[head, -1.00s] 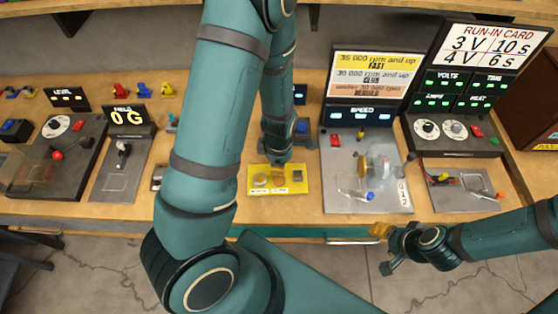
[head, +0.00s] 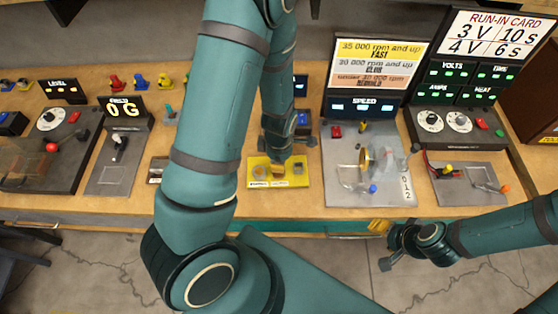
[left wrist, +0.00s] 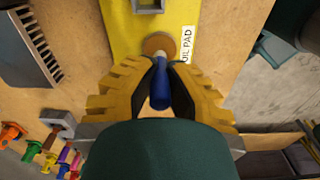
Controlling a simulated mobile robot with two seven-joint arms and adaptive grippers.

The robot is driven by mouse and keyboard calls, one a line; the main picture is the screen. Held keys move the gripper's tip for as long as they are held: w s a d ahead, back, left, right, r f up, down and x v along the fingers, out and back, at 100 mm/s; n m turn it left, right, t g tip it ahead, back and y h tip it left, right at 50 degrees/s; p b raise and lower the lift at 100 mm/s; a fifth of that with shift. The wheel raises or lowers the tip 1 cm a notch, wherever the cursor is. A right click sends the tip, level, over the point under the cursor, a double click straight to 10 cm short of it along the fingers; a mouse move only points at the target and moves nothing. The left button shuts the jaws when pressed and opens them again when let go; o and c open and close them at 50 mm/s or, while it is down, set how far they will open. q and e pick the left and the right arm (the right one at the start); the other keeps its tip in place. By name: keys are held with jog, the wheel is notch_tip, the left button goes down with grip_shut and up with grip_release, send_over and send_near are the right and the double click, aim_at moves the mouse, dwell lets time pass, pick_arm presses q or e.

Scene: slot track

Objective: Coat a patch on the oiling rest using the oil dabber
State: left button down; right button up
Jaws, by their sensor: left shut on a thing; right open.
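The yellow plate (head: 300,182) lies on the bench below my left arm. My left gripper (left wrist: 160,88) is shut on the blue handle (left wrist: 160,98) of the oil dabber. The dabber's pale tip end is at the near edge of a round brown pad (left wrist: 158,42) beside the label "OIL PAD" (left wrist: 187,44). I cannot tell whether it touches. A grey square frame (left wrist: 150,5), apparently the oiling rest, stands past the pad; in the head view it is right of my left gripper (head: 278,174). My right gripper (head: 386,252) is open and empty before the bench.
A motor stand (head: 345,190) with a clear round guard stands right of the plate. The run-in panel (head: 455,120) is farther right. A field tester (head: 118,170) and level station (head: 45,175) are at left. Small coloured parts (head: 138,82) stand behind.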

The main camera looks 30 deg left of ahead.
pick_arm(q)
jog(key=shift+f+b, duration=0.4)
jog(key=shift+f, duration=0.15)
dwell(1.4)
notch_tip(320, 180, up, 5)
jog(key=p, duration=0.4)
jog(key=shift+f, duration=0.15)
jog(key=shift+r, duration=1.15)
